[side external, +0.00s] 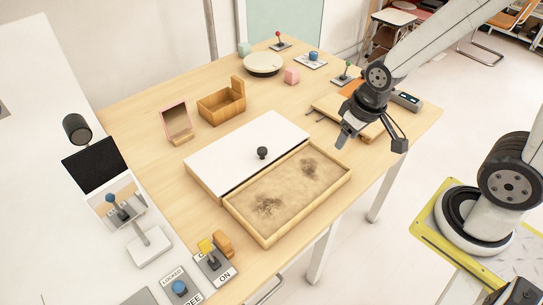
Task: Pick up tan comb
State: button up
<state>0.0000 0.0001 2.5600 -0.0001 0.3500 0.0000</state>
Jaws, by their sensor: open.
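My gripper (372,142) is open, its two dark fingers spread apart above the right part of the wooden table. Nothing shows between the fingers. I cannot make out a tan comb for sure. A small tan-orange piece (223,243) lies near the table's front edge, beside a switch with a yellow handle. It is too small to tell whether it is the comb. The gripper is far to the right of this piece and farther back.
A shallow sand-filled tray (238,227) with a white lid (213,176) takes the table's middle. A flat wooden board (330,104) sits below my gripper. A wooden box (212,113), a pink-framed mirror (177,122) and a round white dish (262,68) stand behind.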

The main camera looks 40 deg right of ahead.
jog(key=o, duration=0.6)
jog(key=shift+c, duration=0.2)
jog(key=n+g+y, duration=0.1)
jog(key=n+g, duration=0.2)
jog(key=n, duration=1.5)
send_over(222, 237)
jog(key=f, duration=1)
jog(key=shift+d+f, duration=0.1)
jog(key=shift+d, duration=0.25)
jog(key=shift+a+f, duration=0.1)
jog(key=shift+f, duration=1.15)
